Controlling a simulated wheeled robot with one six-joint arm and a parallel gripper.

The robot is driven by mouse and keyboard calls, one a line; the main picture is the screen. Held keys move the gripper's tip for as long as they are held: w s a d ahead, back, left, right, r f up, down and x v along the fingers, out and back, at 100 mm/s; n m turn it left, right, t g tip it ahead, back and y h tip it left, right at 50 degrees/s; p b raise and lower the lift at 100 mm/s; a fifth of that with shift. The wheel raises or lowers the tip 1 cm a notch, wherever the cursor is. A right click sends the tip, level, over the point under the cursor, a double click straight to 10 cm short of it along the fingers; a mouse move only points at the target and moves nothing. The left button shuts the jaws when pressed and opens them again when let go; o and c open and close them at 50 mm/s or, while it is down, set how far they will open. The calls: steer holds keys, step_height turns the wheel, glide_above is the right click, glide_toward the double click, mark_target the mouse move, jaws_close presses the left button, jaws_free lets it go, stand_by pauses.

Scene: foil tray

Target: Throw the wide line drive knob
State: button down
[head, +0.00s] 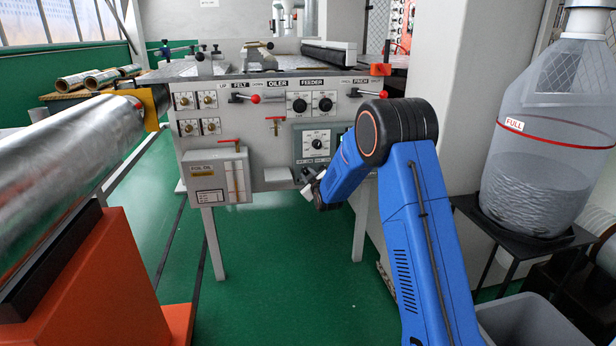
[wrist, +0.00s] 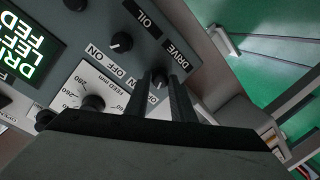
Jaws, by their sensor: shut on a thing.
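The drive knob (wrist: 158,80) is a small black rotary knob on the grey control panel, next to the DRIVE label, with OFF and ON labels nearby. My gripper (wrist: 162,88) is shut on it in the wrist view, one dark finger on each side; the fingers hide much of the knob and its pointer. In the head view my gripper (head: 308,180) is at the lower part of the machine front, below the grey control panel (head: 305,150), and the drive knob cannot be made out there.
Near the held knob are a black OIL knob (wrist: 121,42), a white feed dial (wrist: 92,102) and a lit display (wrist: 25,48). A FOIL OIL box (head: 218,177) hangs left of my gripper. A large clear bottle (head: 548,150) stands at the right. The green floor below is clear.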

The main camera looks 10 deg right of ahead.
steer(key=shift+n, duration=0.6)
steer(key=c, duration=1.5)
jaws_free()
steer(key=s, duration=0.5)
steer(key=s+r, duration=0.1)
steer(key=s, duration=0.5)
steer(key=s+d+r, duration=0.1)
steer(key=s, duration=0.5)
steer(key=shift+s+r, duration=0.1)
steer(key=shift+s, duration=0.05)
